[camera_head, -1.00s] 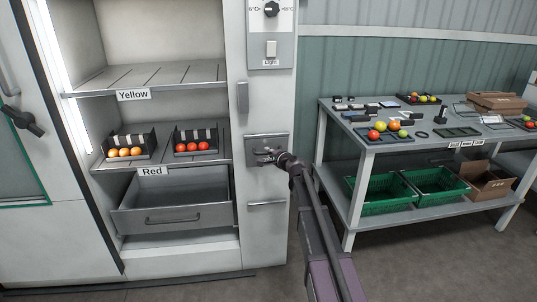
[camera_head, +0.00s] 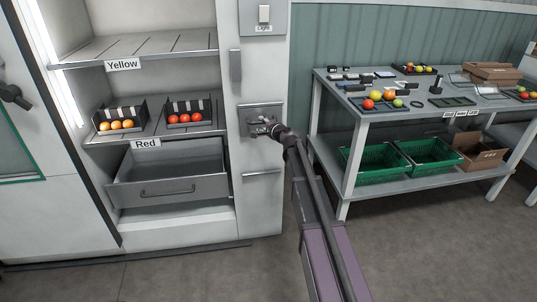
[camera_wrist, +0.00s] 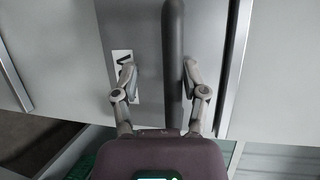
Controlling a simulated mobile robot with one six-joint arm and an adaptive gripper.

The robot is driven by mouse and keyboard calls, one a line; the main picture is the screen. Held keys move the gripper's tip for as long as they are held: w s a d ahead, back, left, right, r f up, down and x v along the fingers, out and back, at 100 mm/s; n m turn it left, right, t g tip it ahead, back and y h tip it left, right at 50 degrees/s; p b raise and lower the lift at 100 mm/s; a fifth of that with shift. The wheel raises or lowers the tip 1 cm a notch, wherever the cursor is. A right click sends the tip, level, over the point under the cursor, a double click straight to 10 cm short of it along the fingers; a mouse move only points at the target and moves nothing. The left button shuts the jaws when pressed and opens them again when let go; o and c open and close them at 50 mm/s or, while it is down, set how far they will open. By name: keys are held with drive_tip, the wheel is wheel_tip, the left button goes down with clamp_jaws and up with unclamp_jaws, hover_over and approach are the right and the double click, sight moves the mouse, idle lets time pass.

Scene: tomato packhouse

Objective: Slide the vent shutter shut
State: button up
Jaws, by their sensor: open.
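The vent shutter panel (camera_head: 252,113) is a grey plate on the white column at the right of the cabinet. My gripper (camera_head: 268,130) is in front of it and hides much of its lower part. In the wrist view a dark bar-like handle (camera_wrist: 172,50) runs down between the two fingers of my gripper (camera_wrist: 158,70). The fingers are open, with visible gaps on both sides of the bar. A white label with a black mark (camera_wrist: 122,56) lies beside the left finger. I cannot tell how far the shutter is open.
A light switch panel (camera_head: 263,16) is above, and a vertical handle (camera_head: 235,66) is up to the left. An open grey drawer (camera_head: 170,189) juts out at the lower left. A worktable (camera_head: 345,105) with tomatoes and green crates stands close on the right.

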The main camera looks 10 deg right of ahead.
drive_tip(key=shift+f+b, duration=5.5)
drive_tip(key=shift+f, duration=0.25)
drive_tip(key=a+r+p+v, duration=0.1)
drive_tip(key=p+v, duration=0.3)
drive_tip(key=v, duration=1)
drive_tip(key=s+a+r+n+g+p, duration=0.3)
drive_tip(key=s+r+p, duration=0.4)
drive_tip(key=p, duration=0.6)
drive_tip(key=s+a+r+n+g+h+p, duration=0.1)
drive_tip(key=s+a+r+n+g+p, duration=0.3)
drive_tip(key=s+p, duration=0.5)
drive_tip(key=shift+s+r+n+g+p, duration=0.35)
drive_tip(key=shift+r+n+g+p, duration=0.95)
drive_tip(key=shift+r+n+p, duration=0.65)
drive_tip(key=shift+f, duration=0.1)
